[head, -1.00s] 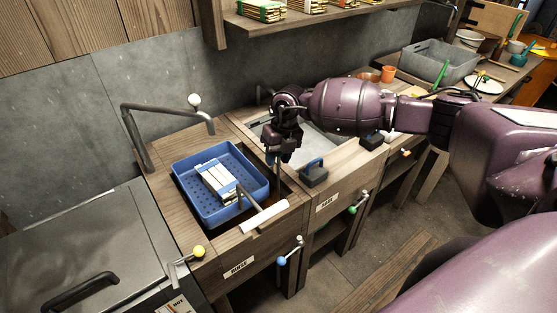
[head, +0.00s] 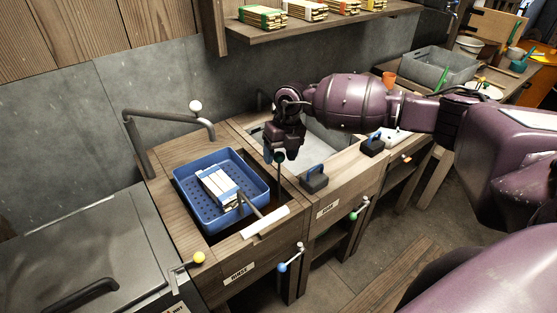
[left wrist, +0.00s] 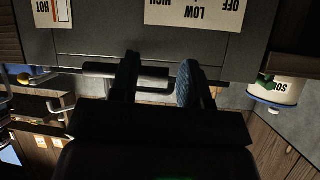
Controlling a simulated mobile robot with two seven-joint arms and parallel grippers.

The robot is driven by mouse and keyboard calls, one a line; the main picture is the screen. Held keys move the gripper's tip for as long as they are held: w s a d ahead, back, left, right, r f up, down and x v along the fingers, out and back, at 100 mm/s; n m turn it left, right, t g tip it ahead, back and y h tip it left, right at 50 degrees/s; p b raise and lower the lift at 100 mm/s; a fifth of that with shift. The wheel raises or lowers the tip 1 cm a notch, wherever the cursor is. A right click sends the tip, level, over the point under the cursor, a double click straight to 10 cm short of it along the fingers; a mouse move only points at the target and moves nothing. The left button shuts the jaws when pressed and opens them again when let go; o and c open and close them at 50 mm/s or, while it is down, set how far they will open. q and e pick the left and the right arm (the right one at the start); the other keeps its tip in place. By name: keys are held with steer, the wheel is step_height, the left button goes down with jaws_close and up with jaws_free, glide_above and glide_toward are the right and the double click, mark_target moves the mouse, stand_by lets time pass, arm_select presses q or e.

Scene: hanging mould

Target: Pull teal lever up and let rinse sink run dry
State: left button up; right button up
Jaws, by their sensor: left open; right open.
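The teal lever (head: 279,158) is a round teal knob on a thin upright rod at the back right of the rinse sink (head: 264,214). My right gripper (head: 282,152) points down over the knob in the head view, its open fingers around or just beside it; contact cannot be told. A blue perforated basket with white-edged frames fills most of the rinse sink, so its water level is hidden. My left gripper (left wrist: 158,78) is open in the left wrist view, with a grey bar handle (left wrist: 100,70) crossing behind its fingers. It is outside the head view.
Yellow (head: 198,257), blue (head: 282,267) and green (head: 353,215) knobs stand along the front.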

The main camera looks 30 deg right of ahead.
steer(key=r, duration=0.3)
steer(key=d+r, duration=0.1)
steer(key=r, duration=0.3)
steer(key=shift+d, duration=0.2)
steer(key=shift+d+r, duration=0.1)
steer(key=shift+r, duration=0.55)
steer(key=shift+s+f, duration=0.1)
